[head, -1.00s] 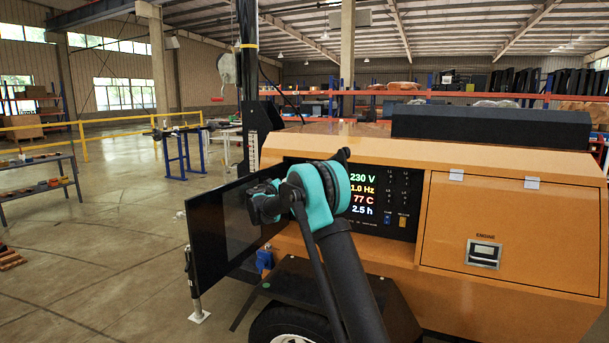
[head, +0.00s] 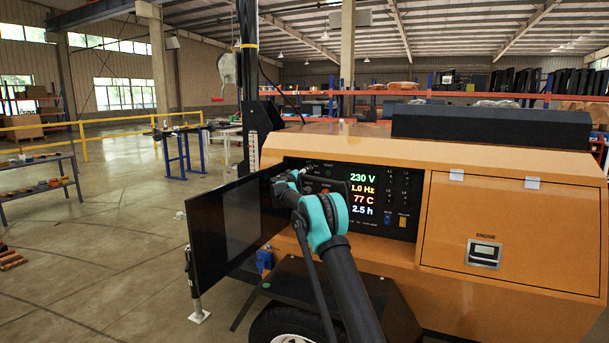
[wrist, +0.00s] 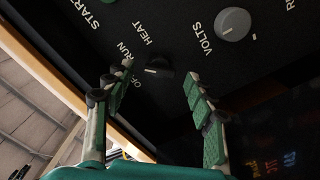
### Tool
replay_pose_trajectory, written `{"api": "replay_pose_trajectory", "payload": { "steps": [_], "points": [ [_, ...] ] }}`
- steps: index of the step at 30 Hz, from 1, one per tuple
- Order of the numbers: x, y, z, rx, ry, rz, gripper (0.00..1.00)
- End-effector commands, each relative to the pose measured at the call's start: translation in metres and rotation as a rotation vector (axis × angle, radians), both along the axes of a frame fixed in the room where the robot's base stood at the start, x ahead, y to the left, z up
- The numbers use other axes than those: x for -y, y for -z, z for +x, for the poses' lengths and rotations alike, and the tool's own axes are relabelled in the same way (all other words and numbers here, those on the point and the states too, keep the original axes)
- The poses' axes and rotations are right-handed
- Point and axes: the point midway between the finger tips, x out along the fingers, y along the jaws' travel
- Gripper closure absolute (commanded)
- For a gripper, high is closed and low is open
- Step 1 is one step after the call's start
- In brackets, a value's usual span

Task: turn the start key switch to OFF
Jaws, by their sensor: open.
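The start key switch is a small black knob (wrist: 160,67) on the dark control panel (head: 405,222), with HEAT, RUN and OFF lettering on its left side in the wrist view. A faint light mark shows on the knob, but I cannot tell for sure which position it points to. My gripper (wrist: 156,71) is open, with one green-padded finger on each side of the knob in the picture. I see no clear contact between the fingers and the knob. In the head view my arm and wrist hide the switch.
A grey VOLTS knob (wrist: 233,24) is right of the switch, and a green START button (wrist: 109,1) is cut off at the top. The open black panel door (head: 228,222) stands left of my arm. The lit display (head: 362,195) is to its right.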

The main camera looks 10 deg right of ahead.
Motion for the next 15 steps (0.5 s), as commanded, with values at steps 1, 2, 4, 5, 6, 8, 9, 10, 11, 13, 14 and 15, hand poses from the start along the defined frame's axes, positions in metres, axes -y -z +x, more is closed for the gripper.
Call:
{"api": "replay_pose_trajectory", "payload": {
  "steps": [1, 2, 4, 5, 6, 8, 9, 10, 11, 13, 14, 15],
  "points": [
    [0.0017, 0.0002, 0.0027, 0.000, 0.000, 0.000, 0.45],
    [0.0022, 0.0001, 0.0038, 0.000, 0.000, 0.000, 0.45],
    [0.0032, 0.0001, 0.0053, 0.000, 0.000, 0.000, 0.45],
    [0.0035, 0.0001, 0.0057, 0.000, 0.000, 0.000, 0.45],
    [0.0037, 0.0001, 0.0061, 0.000, 0.000, 0.000, 0.45],
    [0.0038, 0.0001, 0.0061, -0.001, -0.001, 0.000, 0.45],
    [0.0037, 0.0001, 0.0062, -0.001, -0.001, 0.000, 0.45],
    [0.0038, 0.0001, 0.0061, 0.000, 0.000, 0.000, 0.45],
    [0.0038, 0.0001, 0.0061, 0.000, 0.000, 0.000, 0.45],
    [0.0038, 0.0001, 0.0060, 0.000, 0.000, 0.000, 0.47],
    [0.0038, 0.0001, 0.0060, 0.000, 0.000, 0.000, 0.51],
    [0.0038, 0.0001, 0.0060, 0.000, 0.000, 0.000, 0.56]
  ]
}}
